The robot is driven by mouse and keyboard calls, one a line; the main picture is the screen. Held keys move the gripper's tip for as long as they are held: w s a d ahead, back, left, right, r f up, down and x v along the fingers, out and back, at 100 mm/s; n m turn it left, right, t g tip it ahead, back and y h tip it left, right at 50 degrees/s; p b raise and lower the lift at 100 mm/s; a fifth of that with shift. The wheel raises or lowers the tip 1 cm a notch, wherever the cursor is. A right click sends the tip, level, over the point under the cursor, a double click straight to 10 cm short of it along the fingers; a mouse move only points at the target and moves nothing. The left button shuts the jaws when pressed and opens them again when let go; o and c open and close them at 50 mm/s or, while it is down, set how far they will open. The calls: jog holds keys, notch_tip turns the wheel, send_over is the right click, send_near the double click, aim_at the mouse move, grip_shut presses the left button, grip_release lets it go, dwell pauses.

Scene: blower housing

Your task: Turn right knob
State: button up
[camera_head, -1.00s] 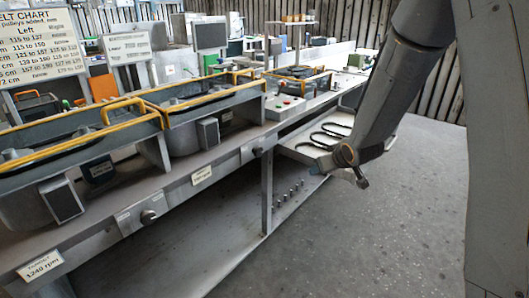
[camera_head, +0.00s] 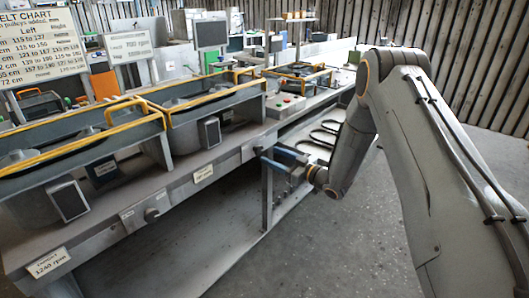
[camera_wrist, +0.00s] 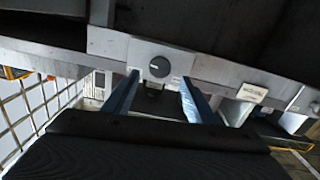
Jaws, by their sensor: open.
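The right knob is a dark round dial (camera_wrist: 160,67) on a light plate, seen in the wrist view between and just beyond my two blue fingertips. In the head view, the knob's plate (camera_head: 248,151) is on the bench's front rail. My gripper (camera_head: 270,156) reaches toward it from the right, and its fingers partly hide the knob area. My gripper (camera_wrist: 160,82) is open in the wrist view, with one finger on each side of the knob. I cannot tell whether a finger touches it.
Another knob (camera_head: 151,214) is on the rail at left, near a "1240 rpm" label (camera_head: 49,262). Yellow-handled guards (camera_head: 205,92) stand above the rail. A shelf with black belts (camera_head: 325,137) lies behind my gripper. The floor at right is open.

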aim_at(260, 151)
jog(key=shift+p+x, duration=0.4)
jog(key=shift+x, duration=2.2)
jog(key=c, duration=1.1)
jog(key=shift+o, duration=0.2)
jog(key=shift+f+n, duration=0.1)
jog(key=shift+n, duration=0.2)
